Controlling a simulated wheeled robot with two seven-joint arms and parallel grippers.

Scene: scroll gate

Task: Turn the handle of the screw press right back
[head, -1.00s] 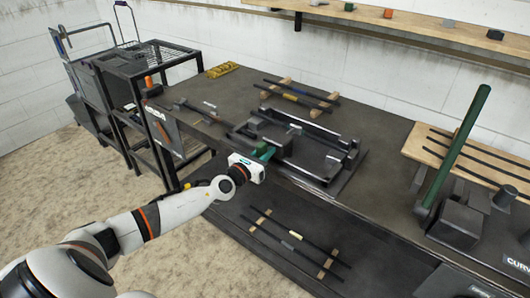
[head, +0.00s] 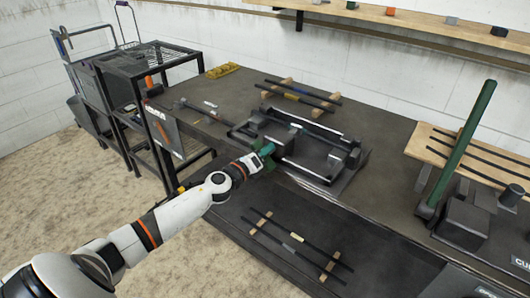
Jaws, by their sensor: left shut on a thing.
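The screw press (head: 312,150) appears to be the low black frame near the front edge of the workbench. Its green handle (head: 267,150) is at the frame's front left corner. My left gripper (head: 263,154) is shut on this handle, reaching it from the front left. The fingers and part of the handle are hard to make out behind the gripper body. My right gripper is not in view.
A tall green lever (head: 462,140) stands on a black machine at the right. Dark bars lie on wooden strips behind the press (head: 299,92) and on the lower shelf (head: 297,243). A black mesh rack (head: 150,60) stands at the left.

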